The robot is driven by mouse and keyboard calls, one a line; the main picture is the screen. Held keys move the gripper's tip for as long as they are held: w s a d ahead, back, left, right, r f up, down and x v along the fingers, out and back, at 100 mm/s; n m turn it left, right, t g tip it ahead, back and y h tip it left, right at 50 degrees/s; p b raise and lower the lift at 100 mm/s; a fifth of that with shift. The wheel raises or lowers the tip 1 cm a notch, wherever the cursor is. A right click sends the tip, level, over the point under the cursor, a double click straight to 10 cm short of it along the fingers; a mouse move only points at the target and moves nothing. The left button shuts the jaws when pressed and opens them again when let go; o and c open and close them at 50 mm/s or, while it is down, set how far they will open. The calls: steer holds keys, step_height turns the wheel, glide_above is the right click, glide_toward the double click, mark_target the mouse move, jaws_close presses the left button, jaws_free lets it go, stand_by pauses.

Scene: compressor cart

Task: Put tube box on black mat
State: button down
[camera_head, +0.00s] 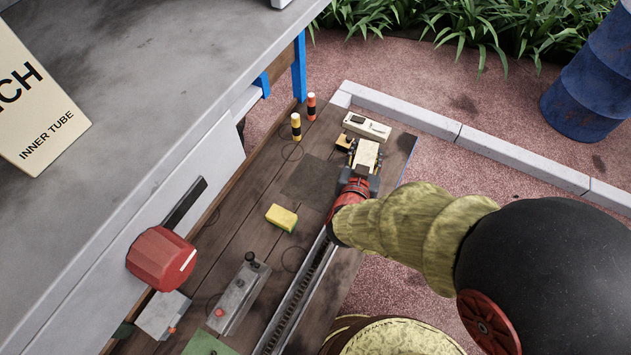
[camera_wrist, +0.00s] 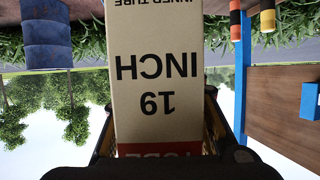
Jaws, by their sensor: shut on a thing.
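A cream tube box marked "19 INCH" fills the middle of the wrist view (camera_wrist: 155,65), where it appears upside down between the dark fingers. In the head view the tube box (camera_head: 367,153) shows small at the end of my arm. My gripper (camera_head: 362,165) is shut on it, over the right part of the wooden bench. The black mat (camera_head: 308,182) looks like a dark flat square on the planks, just left of my gripper, with nothing seen on it. Whether the held box touches the bench is unclear.
A white device (camera_head: 367,126) lies behind the box. Two striped cylinders (camera_head: 296,126) stand behind the mat. A yellow sponge (camera_head: 281,217) lies in front of it. A rail (camera_head: 295,300) runs along the bench.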

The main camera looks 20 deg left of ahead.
steer(key=s+a+f+n+y, duration=0.2)
steer(key=s+a+y, duration=0.1)
steer(key=s+a, duration=0.6)
steer(key=shift+w+a+f+b, duration=1.1)
steer(key=shift+w+f, duration=0.85)
steer(key=shift+f, duration=0.15)
steer(key=shift+w+a+f+b, duration=1.1)
steer(key=shift+w+f, duration=0.8)
steer(key=shift+f, duration=0.25)
steer(key=shift+w+a+f+b, duration=1.05)
steer(key=shift+w+a+f, duration=0.1)
steer(key=shift+w+f, duration=0.9)
steer(key=shift+s+f, duration=0.1)
steer(key=shift+f, duration=0.05)
steer(key=c, duration=1.2)
jaws_free()
steer(key=shift+f, duration=0.1)
steer(key=shift+c, duration=0.2)
steer(key=shift+o, duration=0.3)
